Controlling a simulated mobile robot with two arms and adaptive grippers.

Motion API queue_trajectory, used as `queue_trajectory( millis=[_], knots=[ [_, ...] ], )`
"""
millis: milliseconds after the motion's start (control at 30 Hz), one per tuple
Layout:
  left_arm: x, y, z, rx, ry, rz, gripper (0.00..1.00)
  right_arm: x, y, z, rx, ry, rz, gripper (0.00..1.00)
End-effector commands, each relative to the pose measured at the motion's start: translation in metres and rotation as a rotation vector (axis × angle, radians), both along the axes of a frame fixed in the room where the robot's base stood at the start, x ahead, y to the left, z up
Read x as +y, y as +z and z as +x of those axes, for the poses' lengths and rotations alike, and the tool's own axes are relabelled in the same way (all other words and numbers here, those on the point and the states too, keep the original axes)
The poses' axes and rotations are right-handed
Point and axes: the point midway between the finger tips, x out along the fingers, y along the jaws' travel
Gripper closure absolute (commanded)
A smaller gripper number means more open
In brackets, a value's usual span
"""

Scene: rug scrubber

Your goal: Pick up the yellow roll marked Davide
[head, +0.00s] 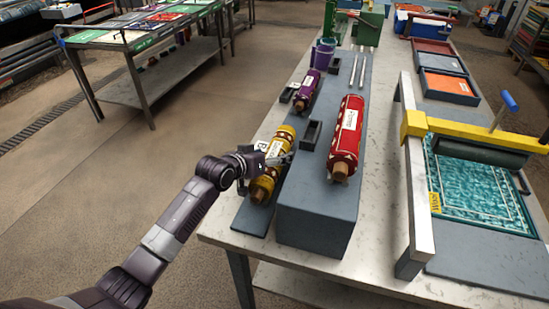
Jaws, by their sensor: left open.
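The yellow roll (263,187) lies on a low dark board along the left edge of the table, with a brown end toward me. It has white label patches, but I cannot read the name on them. My left gripper (284,160) is at the middle of the yellow roll, reaching over it from the left. It is open, and its fingers partly hide the roll. I cannot tell whether they touch it. My right gripper is not in view.
A red roll (347,135) lies on a raised grey block (310,207) right of the yellow roll. A small dark holder (311,135) stands between them. A purple roll (307,91) lies farther back. A yellow-barred frame (470,133) with a teal rug (475,185) stands at right.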

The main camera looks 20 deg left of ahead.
Motion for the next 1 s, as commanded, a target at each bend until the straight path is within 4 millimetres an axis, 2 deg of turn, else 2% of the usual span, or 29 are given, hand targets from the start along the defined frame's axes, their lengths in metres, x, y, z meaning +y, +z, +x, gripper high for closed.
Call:
queue_trajectory(
  millis=[267, 833, 867, 1000],
  knots=[
    [-0.0007, -0.0017, 0.0022, 0.001, -0.001, 0.001, 0.24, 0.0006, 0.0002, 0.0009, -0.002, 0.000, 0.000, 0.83],
    [-0.0001, -0.0017, 0.0020, 0.001, 0.000, 0.002, 0.85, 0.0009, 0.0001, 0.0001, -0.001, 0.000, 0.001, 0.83],
    [-0.0001, -0.0017, 0.0019, 0.001, 0.000, 0.002, 0.88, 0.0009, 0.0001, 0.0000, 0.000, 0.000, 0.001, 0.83],
    [-0.0001, 0.0014, 0.0029, -0.005, 0.000, 0.001, 0.88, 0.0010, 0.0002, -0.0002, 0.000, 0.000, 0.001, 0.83]
  ],
)
